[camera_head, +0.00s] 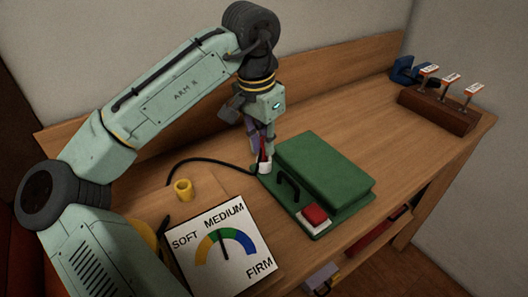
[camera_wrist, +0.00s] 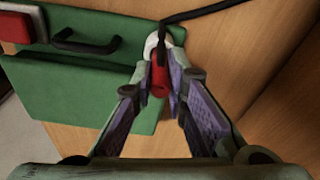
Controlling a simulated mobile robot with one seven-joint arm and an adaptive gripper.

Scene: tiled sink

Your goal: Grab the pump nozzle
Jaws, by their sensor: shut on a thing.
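The pump nozzle is a small red piece (camera_wrist: 160,78) between my gripper's fingertips (camera_wrist: 163,68) in the wrist view. A white part (camera_wrist: 152,42) is just beyond it, at the corner of the green pump. My gripper (camera_head: 265,152) points down at the pump's back left corner in the head view, shut on the nozzle. The fingers partly hide the nozzle. The green pump (camera_head: 325,172) has a black handle (camera_head: 290,186) and a red button (camera_head: 314,215) on a white base.
A black hose (camera_head: 205,160) curves over the wooden bench left of the pump. A yellow ring-like piece (camera_head: 183,190) and a SOFT-MEDIUM-FIRM gauge (camera_head: 222,252) are at the front left. A wooden block with tagged pegs (camera_head: 438,110) and a blue object (camera_head: 408,70) are at the far right.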

